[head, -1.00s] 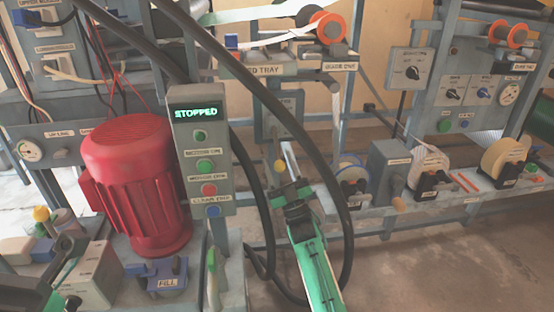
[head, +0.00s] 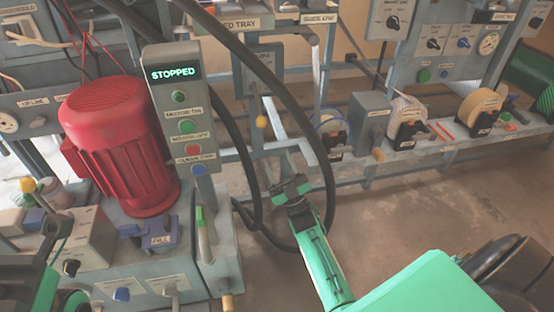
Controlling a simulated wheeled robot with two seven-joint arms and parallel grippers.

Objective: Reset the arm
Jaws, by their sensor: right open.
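My right gripper (head: 291,190) is near the middle of the head view, open, with nothing seen between its green jaws. It is right of the control post (head: 183,112), apart from it, with a black hose curving close by. A grey bar with a yellow knob (head: 262,122) shows behind and above the gripper; I cannot tell whether they touch. The post's display reads STOPPED. Green and black parts of my left arm show at the lower left corner, but its jaws cannot be made out.
A red motor (head: 118,145) stands left of the post. Below it is a blue part labelled FILL (head: 160,236). A rail with rolls (head: 480,108) and a grey box (head: 370,120) runs along the back right. The floor (head: 410,210) in front is clear.

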